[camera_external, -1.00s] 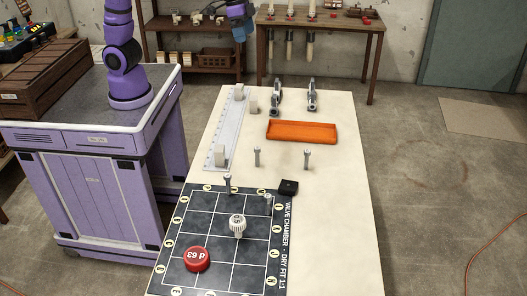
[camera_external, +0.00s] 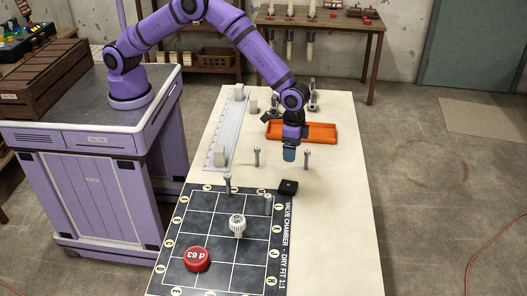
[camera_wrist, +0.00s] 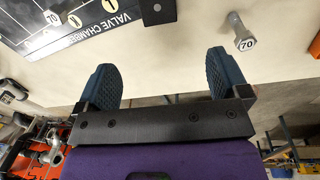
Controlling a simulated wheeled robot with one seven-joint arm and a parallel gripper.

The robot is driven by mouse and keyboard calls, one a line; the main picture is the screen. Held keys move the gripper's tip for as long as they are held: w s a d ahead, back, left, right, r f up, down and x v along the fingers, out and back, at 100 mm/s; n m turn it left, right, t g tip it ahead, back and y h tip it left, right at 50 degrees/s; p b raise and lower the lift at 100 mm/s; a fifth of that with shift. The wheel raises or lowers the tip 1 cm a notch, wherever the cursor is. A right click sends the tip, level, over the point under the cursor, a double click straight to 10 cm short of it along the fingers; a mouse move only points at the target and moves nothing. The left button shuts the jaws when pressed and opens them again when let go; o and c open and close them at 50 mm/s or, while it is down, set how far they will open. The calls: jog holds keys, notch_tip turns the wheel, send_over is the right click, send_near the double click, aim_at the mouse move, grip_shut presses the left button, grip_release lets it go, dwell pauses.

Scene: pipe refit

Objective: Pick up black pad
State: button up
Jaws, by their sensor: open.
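The black pad (camera_external: 288,187) is a small dark block on the cream table, at the far right corner of the dark grid mat (camera_external: 215,250). In the wrist view the pad (camera_wrist: 158,11) shows at the top edge, partly cut off, beside the mat's lettering. My gripper (camera_external: 289,158) hangs over the table just beyond the pad, apart from it. In the wrist view its two blue ribbed fingers (camera_wrist: 162,75) are spread apart with nothing between them.
Grey pegs stand near my gripper: one (camera_external: 306,158) to its right, one (camera_external: 256,156) to its left. An orange tray (camera_external: 322,132) lies behind. A red disc (camera_external: 197,258) and white fitting (camera_external: 237,224) sit on the mat.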

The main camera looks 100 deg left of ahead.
notch_tip(320, 180, down, 4)
jog(key=d, duration=0.2)
send_over(289, 185)
jog(key=f, duration=0.5)
jog(key=shift+w+d+f, duration=0.1)
jog(key=shift+w+f, duration=0.05)
jog(key=shift+w, duration=0.05)
jog(key=shift+s+f, duration=0.15)
jog(key=shift+f, duration=1.15)
jog(key=shift+s+f, duration=0.15)
jog(key=shift+f, duration=1.15)
jog(key=c, duration=1)
jog(key=shift+c, duration=0.2)
jog(key=shift+r, duration=0.2)
